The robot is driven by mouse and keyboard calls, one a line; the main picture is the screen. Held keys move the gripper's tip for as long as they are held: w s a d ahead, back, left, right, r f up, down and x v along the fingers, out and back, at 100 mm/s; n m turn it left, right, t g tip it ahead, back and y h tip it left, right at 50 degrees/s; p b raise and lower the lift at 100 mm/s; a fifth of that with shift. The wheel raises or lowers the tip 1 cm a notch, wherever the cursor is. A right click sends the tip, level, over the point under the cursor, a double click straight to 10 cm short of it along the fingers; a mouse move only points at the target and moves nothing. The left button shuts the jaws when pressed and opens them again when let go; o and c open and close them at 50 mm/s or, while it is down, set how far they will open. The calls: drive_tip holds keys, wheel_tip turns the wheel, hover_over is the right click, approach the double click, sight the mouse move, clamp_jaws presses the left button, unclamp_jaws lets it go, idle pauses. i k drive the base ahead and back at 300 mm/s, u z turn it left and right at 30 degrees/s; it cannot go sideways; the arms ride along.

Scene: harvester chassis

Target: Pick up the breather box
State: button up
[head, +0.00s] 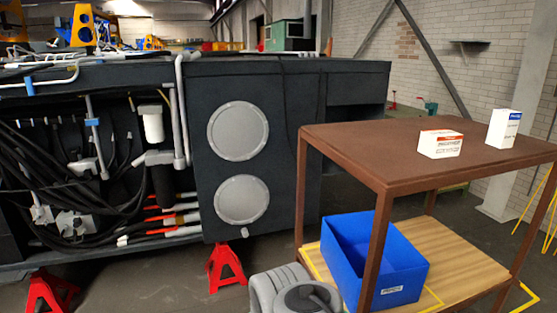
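Two small white boxes stand on the brown table (345,137) at the right of the head view. The nearer box (440,144) is low and wide, with a red-orange band along its top and small print on its side. The farther box (503,129) is taller, stands upright near the table's right end, and has a blue label. The print is too small to read, so I cannot tell which one is the breather box. The boxes stand apart from each other. My gripper is not in view; a grey rounded part at the bottom edge looks like my own arm.
A blue open bin (340,262) stands on the table's wooden lower shelf (455,260). A dark harvester chassis (290,110) with hoses and two round grey covers fills the left, on red stands (226,270). The tabletop around the boxes is mostly clear.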

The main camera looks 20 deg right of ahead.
sight(441, 144)
drive_tip(key=z, duration=0.3)
drive_tip(key=i, duration=1.35)
drive_tip(key=z, duration=0.2)
